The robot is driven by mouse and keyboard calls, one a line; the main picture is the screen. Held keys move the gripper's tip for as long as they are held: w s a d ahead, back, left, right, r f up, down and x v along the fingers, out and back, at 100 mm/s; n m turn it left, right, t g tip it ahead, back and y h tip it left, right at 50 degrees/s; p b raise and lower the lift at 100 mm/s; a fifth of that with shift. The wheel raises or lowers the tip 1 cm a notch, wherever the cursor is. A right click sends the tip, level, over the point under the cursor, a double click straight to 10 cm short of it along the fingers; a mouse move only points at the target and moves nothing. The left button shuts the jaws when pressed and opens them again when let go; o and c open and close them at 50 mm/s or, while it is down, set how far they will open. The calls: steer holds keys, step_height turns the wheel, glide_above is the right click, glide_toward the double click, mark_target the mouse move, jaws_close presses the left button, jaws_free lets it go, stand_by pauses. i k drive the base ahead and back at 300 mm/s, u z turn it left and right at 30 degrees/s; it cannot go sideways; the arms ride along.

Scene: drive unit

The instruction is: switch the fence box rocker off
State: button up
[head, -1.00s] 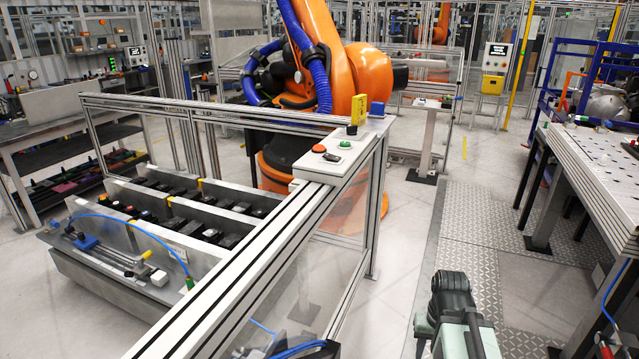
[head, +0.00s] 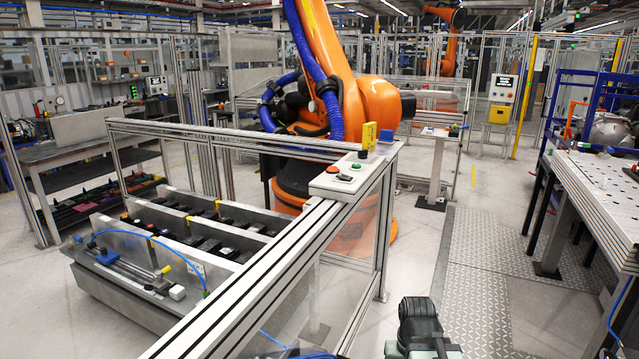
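The fence box is a pale panel (head: 347,183) on top of the near corner of the fence rail. It carries an orange-red button (head: 333,169), a small dark rocker (head: 344,177) and a green button (head: 356,167). The rocker is too small for me to tell which side is pressed. A dark, rounded part of my own arm (head: 418,322) shows at the bottom, right of centre, well apart from the box. I cannot see my gripper's fingers.
A yellow block (head: 369,136) and a blue knob (head: 386,136) stand behind the panel. The aluminium fence (head: 270,272) runs toward me, with an orange robot (head: 372,105) behind it. A perforated table (head: 604,190) stands right. Clear floor (head: 420,240) lies between fence and table.

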mark_target(342, 177)
steer(key=u, duration=0.25)
steer(key=i, duration=1)
steer(key=u, duration=0.05)
steer(key=k, duration=1.65)
steer(key=z, duration=1.25)
steer(key=i, duration=1.6)
steer(key=u, duration=0.05)
